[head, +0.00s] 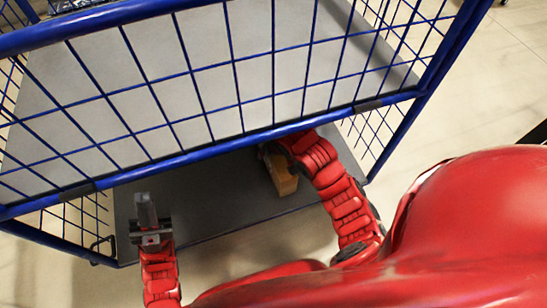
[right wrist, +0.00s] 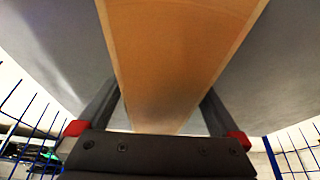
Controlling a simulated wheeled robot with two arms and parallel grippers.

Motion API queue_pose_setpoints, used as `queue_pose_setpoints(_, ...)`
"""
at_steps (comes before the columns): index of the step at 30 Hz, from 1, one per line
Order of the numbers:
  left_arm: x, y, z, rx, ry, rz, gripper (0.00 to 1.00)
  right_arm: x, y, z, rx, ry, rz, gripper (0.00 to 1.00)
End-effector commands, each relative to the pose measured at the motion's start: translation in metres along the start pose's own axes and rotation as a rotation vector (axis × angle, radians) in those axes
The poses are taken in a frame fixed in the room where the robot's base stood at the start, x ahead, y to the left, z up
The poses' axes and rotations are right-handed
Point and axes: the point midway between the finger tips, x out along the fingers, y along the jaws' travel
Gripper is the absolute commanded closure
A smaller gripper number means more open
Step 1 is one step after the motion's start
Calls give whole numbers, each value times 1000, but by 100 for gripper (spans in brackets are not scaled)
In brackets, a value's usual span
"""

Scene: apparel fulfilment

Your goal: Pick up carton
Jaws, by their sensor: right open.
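A brown carton (head: 284,180) sits on the dark lower deck (head: 225,190) of a blue wire cart, under its upper shelf. In the right wrist view the carton (right wrist: 180,50) fills the middle, running between the fingers of my right gripper (right wrist: 161,100). Those fingers are open, one on each side of the carton, with a narrow gap showing beside it. In the head view the right gripper is mostly hidden by its arm and the cart rail. My left gripper (head: 147,210) is over the deck's left part, away from the carton; its finger opening is unclear.
The cart's blue front rail (head: 230,142) and wire mesh stand above and around the deck. A grey upper shelf panel (head: 200,75) shows behind the mesh. The deck between my two grippers is bare. Pale floor (head: 480,95) is open to the right.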

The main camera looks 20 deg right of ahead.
Motion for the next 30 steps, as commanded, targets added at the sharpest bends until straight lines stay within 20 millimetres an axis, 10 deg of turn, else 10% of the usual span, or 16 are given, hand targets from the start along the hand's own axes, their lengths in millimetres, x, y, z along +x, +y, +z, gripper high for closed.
queue_pose_setpoints(8,-3,3,1,-5,0,11,100,8,0,0,1,0,0,0)
queue_pose_setpoints(24,-3,3,1,-5,-1,11,100,8,0,0,1,0,0,97)
queue_pose_setpoints(30,-3,3,1,-5,-1,11,100,8,0,0,1,0,0,100)
